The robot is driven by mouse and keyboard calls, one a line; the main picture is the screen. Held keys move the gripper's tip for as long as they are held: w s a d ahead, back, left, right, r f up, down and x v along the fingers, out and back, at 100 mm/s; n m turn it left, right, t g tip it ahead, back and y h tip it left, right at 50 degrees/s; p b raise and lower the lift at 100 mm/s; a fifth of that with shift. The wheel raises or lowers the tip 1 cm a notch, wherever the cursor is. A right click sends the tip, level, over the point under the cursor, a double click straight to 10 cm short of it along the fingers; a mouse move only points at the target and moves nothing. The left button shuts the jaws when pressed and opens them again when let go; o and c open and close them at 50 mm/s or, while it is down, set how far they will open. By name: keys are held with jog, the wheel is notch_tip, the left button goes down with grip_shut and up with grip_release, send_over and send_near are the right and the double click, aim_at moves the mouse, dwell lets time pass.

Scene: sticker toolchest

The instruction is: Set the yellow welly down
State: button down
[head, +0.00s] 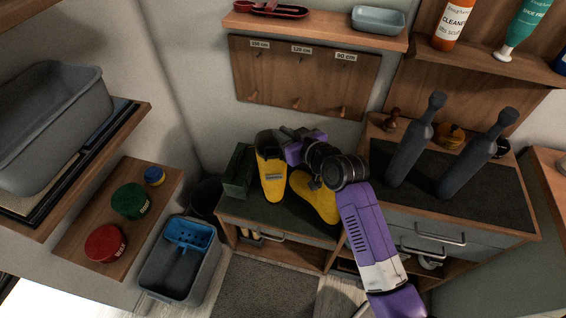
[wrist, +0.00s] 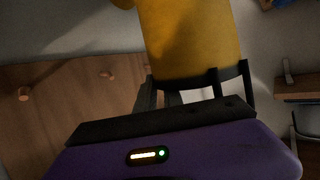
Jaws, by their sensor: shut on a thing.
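A yellow welly (head: 271,178) with a dark opening and a small grey patch is at the left end of the dark-topped low cabinet (head: 262,214). My gripper (head: 286,133) is shut on its upper part, from the right. In the wrist view the dark fingers (wrist: 198,80) close around the yellow welly (wrist: 188,40). I cannot tell whether its bottom touches the cabinet top. A second yellow welly (head: 314,203) is on the cabinet just to the right, partly hidden by my arm.
A dark green box (head: 239,170) stands close left of the held welly. A wooden peg board (head: 300,82) with height labels is on the wall behind. Two dark grey bottle-like objects (head: 411,150) (head: 478,153) stand on the right-hand cabinet. The cabinet's front strip is clear.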

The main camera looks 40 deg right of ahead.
notch_tip(320, 180, down, 11)
jog(key=shift+f+b, duration=0.1)
jog(key=shift+b, duration=0.75)
jog(key=shift+f, duration=0.15)
jog(key=c, duration=1.5)
grip_release()
jog(key=shift+o, duration=0.2)
